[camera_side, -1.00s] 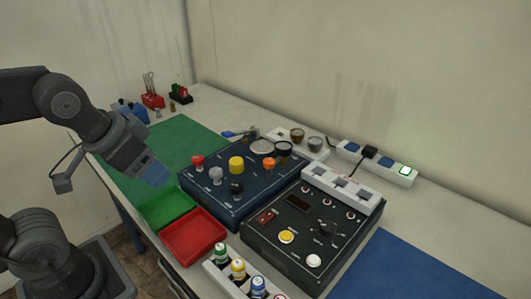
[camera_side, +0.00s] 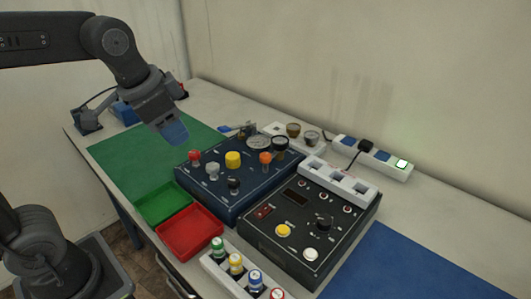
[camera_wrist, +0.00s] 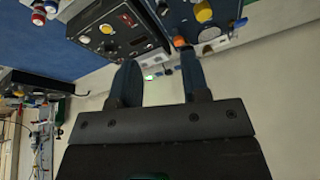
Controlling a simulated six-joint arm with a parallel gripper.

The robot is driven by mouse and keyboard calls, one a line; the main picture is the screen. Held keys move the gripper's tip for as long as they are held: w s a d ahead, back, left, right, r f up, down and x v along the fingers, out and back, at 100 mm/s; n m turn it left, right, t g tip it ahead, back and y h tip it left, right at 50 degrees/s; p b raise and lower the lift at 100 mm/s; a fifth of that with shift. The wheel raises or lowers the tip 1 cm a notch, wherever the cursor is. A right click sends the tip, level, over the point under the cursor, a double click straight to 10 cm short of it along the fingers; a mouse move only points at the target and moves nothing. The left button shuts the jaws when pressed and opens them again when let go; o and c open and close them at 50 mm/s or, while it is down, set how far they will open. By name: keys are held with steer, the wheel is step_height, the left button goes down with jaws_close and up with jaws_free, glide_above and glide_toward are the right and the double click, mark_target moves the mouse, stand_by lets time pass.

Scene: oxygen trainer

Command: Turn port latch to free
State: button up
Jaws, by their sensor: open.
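The blue panel box (camera_side: 222,192) stands mid-table in the side view. It carries a red knob (camera_side: 194,156), a grey knob (camera_side: 212,168), a yellow knob (camera_side: 233,159), an orange knob (camera_side: 265,158), a black knob (camera_side: 234,184) and a round gauge (camera_side: 258,142). I cannot tell which part is the port latch. My gripper (camera_side: 174,134) hangs above the green mat, left of and apart from the blue box. In the wrist view my gripper (camera_wrist: 158,62) has its two fingers spread with nothing held between them.
A black control box (camera_side: 300,262) stands right of the blue box, with a white socket block (camera_side: 338,180) at its back. A green tray (camera_side: 162,203) and a red tray (camera_side: 190,232) lie in front. The green mat (camera_side: 125,165) and blue mat (camera_side: 410,268) have free room.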

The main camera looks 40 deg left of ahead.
steer(key=w+m+g, duration=0.2)
steer(key=w+m, duration=0.3)
steer(key=w, duration=0.8)
steer(key=m+g, duration=0.2)
steer(key=m, duration=0.3)
glide_toward(265, 154)
step_height(265, 154, down, 9)
steer(key=shift+f, duration=0.25)
steer(key=c, duration=0.6)
steer(key=shift+c, duration=0.2)
